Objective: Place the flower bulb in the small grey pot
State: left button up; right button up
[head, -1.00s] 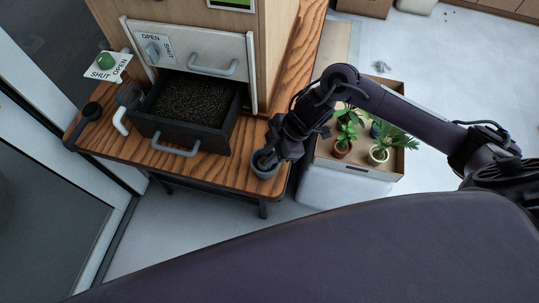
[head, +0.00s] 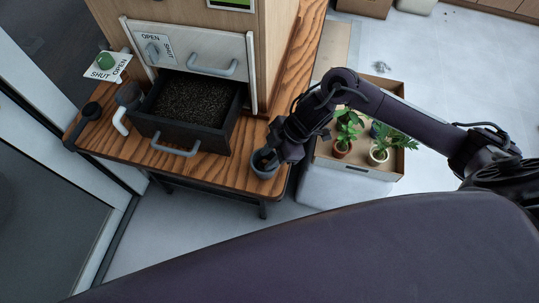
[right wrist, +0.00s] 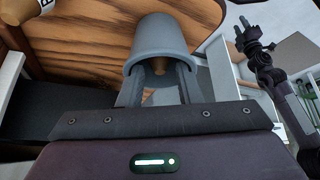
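The small grey pot (head: 264,171) stands on the front right corner of the wooden table. My right gripper (head: 268,157) points down into its mouth. In the right wrist view, the pot (right wrist: 162,38) shows beyond the two fingers (right wrist: 160,80), whose tips are inside its rim. A brown flower bulb (right wrist: 158,67) shows between the fingertips, partly hidden by the pot and fingers; the fingers appear shut on it.
An open drawer of dark soil (head: 190,100) juts out left of the pot. A crate (head: 352,166) with potted palms stands right of the table, under my right arm.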

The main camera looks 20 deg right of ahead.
jog(key=v, duration=1.1)
jog(key=shift+r, duration=0.2)
jog(key=shift+d, duration=0.15)
